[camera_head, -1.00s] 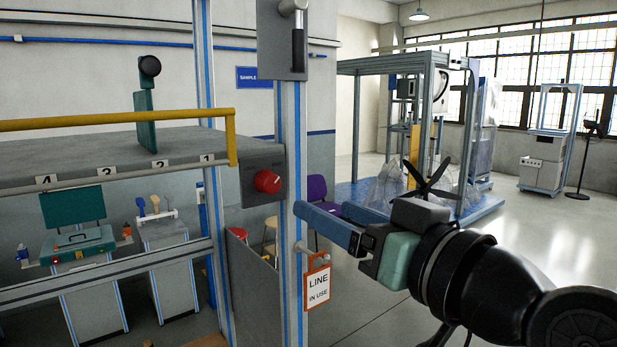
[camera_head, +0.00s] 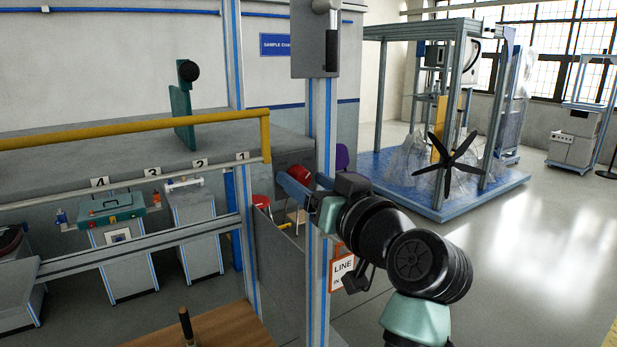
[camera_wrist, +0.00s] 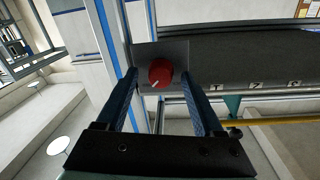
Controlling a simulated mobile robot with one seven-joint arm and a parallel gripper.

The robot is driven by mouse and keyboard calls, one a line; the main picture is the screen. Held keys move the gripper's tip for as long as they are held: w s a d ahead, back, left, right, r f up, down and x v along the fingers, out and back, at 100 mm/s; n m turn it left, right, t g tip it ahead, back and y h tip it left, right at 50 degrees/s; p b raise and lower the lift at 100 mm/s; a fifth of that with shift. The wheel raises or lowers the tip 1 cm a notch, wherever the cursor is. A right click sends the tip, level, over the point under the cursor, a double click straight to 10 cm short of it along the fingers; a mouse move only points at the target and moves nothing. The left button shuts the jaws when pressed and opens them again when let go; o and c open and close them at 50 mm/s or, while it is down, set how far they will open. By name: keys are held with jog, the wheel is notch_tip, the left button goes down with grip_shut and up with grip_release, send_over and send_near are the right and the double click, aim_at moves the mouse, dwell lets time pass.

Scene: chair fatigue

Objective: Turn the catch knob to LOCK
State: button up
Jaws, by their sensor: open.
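The catch knob (camera_head: 299,174) is a round red knob on a dark plate (camera_head: 281,160), at the end of the grey shelf beside the blue-striped post. In the wrist view the red knob (camera_wrist: 160,72) has a white pointer mark aimed toward the lower left. No lettering on the plate (camera_wrist: 177,50) can be read. My gripper (camera_head: 300,187) reaches the plate in the head view and partly covers the knob. In the wrist view my gripper (camera_wrist: 160,84) is open, its two blue fingers on either side of the knob with gaps. I cannot tell how deep they reach.
The upright post (camera_head: 320,120) stands right next to the plate, with a grey handle box (camera_head: 316,40) above. A yellow rail (camera_head: 140,132) edges the shelf. A hanging LINE tag (camera_head: 343,268) is below my arm. Open floor (camera_head: 530,250) lies to the right.

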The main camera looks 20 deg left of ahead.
grip_shut()
